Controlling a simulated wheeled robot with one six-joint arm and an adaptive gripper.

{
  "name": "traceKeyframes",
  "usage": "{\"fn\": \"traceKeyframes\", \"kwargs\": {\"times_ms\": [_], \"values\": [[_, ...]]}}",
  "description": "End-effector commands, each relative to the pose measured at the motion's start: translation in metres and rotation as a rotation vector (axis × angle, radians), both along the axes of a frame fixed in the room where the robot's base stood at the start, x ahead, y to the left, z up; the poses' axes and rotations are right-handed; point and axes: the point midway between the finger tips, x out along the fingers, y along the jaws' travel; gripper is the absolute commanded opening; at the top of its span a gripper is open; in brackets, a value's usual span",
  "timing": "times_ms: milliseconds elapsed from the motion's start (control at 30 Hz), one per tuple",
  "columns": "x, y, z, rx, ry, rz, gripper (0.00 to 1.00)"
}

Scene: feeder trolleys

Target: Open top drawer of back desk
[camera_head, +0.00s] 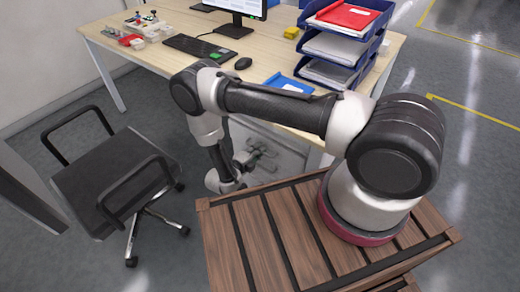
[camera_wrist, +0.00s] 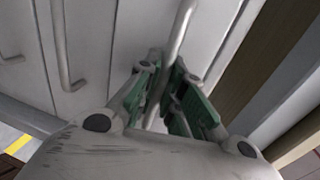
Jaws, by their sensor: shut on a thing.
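The back desk (camera_head: 155,52) has a light wood top, with a pale drawer cabinet (camera_head: 283,142) under it, partly hidden by my arm. In the wrist view the pale drawer fronts appear turned on their side, each with a bar handle. My gripper (camera_wrist: 167,82) has green-padded fingers closed around the bar handle (camera_wrist: 181,30) of the drawer nearest the brown wood edge, the top drawer (camera_wrist: 143,38). My gripper also shows small in the head view (camera_head: 260,150), in front of the cabinet. I cannot tell whether the drawer stands out from the cabinet.
Two lower handles show at left in the wrist view, the nearer one (camera_wrist: 65,50) clear of my fingers. A black office chair (camera_head: 110,165) stands left of my arm. Blue paper trays (camera_head: 345,45), a keyboard (camera_head: 200,48) and a mouse (camera_head: 243,63) rest on the desk.

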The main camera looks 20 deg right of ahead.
Motion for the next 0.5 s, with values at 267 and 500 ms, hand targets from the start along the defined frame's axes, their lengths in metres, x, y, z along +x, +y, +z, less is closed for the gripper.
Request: {"fn": "traceKeyframes", "kwargs": {"times_ms": [267,500], "values": [[-0.038,0.056,-0.001,0.003,-0.001,0.011,0.00],[-0.089,0.125,-0.001,0.004,-0.001,0.011,0.00]]}}
